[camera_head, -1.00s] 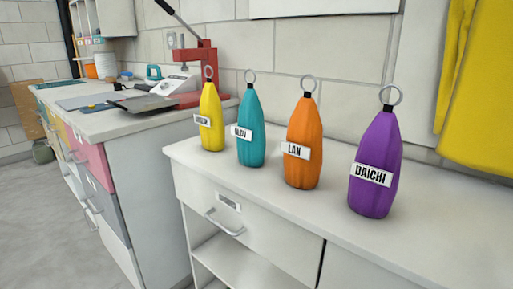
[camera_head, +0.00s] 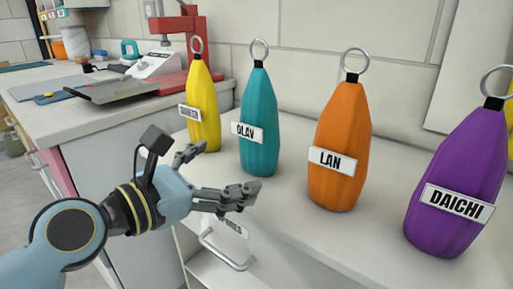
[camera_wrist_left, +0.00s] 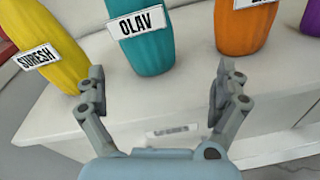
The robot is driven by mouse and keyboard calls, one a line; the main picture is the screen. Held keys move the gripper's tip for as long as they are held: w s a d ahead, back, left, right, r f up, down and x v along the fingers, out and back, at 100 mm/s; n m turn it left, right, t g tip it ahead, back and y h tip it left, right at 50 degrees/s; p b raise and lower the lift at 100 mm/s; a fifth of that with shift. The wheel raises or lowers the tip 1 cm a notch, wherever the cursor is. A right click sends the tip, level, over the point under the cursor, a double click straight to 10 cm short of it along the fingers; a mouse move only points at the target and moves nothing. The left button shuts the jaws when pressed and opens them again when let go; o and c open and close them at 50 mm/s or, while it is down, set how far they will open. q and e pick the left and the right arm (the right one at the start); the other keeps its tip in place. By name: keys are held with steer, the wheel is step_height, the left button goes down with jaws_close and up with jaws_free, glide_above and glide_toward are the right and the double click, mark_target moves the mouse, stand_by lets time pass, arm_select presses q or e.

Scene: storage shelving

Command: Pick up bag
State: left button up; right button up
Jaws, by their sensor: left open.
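Four bags stand upright in a row on the white cabinet top, each with a metal ring on top and a name tag. They are the yellow bag (camera_head: 204,110), the teal OLAV bag (camera_head: 259,108), the orange LAN bag (camera_head: 342,120) and the purple DAICHI bag (camera_head: 462,170). My left gripper (camera_head: 222,172) is open and empty in front of the cabinet, nearest the yellow and teal bags. In the left wrist view, the teal bag (camera_wrist_left: 147,55) stands ahead of the open fingers (camera_wrist_left: 160,92), with the yellow SURESH bag (camera_wrist_left: 45,60) to the left. My right gripper is out of view.
The white cabinet top (camera_head: 300,215) has free room in front of the bags. A drawer handle (camera_head: 226,252) sits below its front edge. A counter at left holds a red press (camera_head: 187,50) and a grey tray (camera_head: 115,92). A tiled wall stands close behind.

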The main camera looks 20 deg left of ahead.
mark_target(248, 136)
arm_select(q)
steer(key=n, duration=0.1)
steer(key=w+r+n+t, duration=0.1)
steer(key=r+n, duration=0.1)
steer(key=shift+w+a+r+t, duration=0.15)
steer(key=shift+a+r+t, duration=0.05)
steer(key=shift+a+t, duration=0.1)
steer(key=shift+n, duration=0.4)
steer(key=x, duration=0.5)
steer(key=shift+a+b, duration=0.15)
steer(key=shift+b, duration=0.15)
steer(key=x, duration=0.3)
steer(key=b+x, duration=0.1)
steer(key=x, duration=0.1)
steer(key=shift+w+a+r, duration=0.15)
steer(key=shift+w+r, duration=0.1)
steer(key=shift+w, duration=0.2)
steer(key=shift+c, duration=0.5)
steer(key=c, duration=0.4)
steer(key=shift+r, duration=0.1)
steer(key=c, duration=1)
